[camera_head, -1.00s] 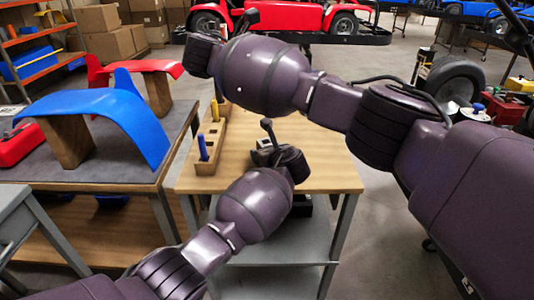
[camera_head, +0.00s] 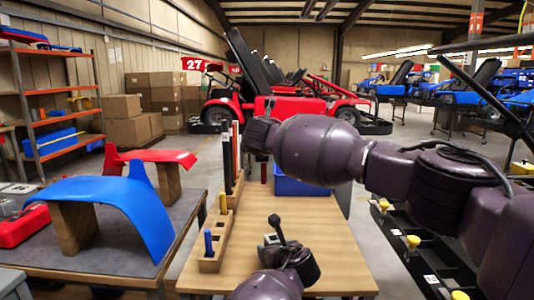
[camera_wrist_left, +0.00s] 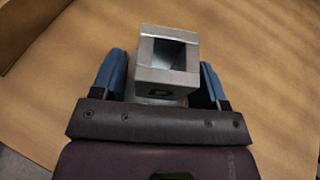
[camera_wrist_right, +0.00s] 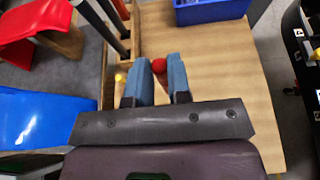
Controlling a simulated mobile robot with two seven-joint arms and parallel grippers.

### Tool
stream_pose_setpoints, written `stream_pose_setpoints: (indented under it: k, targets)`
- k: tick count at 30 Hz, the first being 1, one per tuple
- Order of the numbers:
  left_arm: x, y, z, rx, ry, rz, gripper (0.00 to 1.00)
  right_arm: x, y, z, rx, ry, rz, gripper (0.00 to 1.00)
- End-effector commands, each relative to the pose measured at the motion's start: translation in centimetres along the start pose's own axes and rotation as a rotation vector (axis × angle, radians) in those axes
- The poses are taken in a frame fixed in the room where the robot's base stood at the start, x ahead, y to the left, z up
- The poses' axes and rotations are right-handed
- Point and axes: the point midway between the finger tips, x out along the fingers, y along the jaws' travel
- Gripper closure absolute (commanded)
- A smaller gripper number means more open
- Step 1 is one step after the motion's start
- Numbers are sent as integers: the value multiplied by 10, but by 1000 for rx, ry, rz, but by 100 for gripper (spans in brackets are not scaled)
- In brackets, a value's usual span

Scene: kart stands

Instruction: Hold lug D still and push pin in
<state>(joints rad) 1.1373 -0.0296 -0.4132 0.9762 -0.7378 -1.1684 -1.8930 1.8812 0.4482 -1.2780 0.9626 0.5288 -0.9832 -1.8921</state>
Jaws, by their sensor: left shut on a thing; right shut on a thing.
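Lug D (camera_wrist_left: 168,76) is a grey metal block with a square opening on top and the letter D on its face. My left gripper (camera_wrist_left: 160,84) is shut on it, one blue finger on each side, over the wooden tabletop. In the head view a bit of the lug (camera_head: 270,239) shows beyond my left wrist. My right gripper (camera_wrist_right: 160,82) is shut on a red pin (camera_wrist_right: 159,65), of which only a rounded end shows between the fingers. The pin (camera_head: 264,173) also appears below my right wrist in the head view, farther back than the lug and apart from it.
A wooden rack (camera_head: 214,252) along the left table edge holds a blue peg (camera_head: 208,242) and a yellow peg (camera_head: 223,204), with tall bars behind. A blue bin (camera_head: 298,184) stands at the back. The wooden tabletop (camera_head: 335,255) is clear at front right.

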Motion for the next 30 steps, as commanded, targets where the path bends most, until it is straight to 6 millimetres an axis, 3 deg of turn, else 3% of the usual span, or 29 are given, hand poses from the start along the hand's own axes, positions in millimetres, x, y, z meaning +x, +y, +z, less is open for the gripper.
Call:
stream_pose_setpoints:
  k: [12,30]
  targets:
    - [0,0,0,0,0,0,66,4,7,-6,-138,-4,320,100]
    - [0,0,0,0,0,0,66,1,6,-25,-223,0,533,100]
